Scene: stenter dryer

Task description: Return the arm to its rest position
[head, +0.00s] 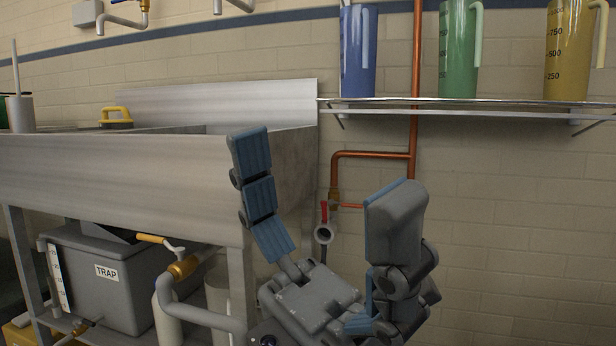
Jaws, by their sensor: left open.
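My left gripper (318,188) shows large in the lower middle of the head view. Its two blue-padded fingers point up and stand wide apart, with nothing between them. It is in front of the brick wall, just right of the metal sink's end. Its fingers partly cover the sink's right corner and the pipework behind. My right gripper is out of view.
The steel sink (120,180) fills the left, with a grey TRAP box (105,280) below. A red-handled valve (324,218) and copper pipe (375,155) are behind the gripper. A wall shelf (470,106) holds blue, green and yellow jugs (567,50). Bare wall is at the lower right.

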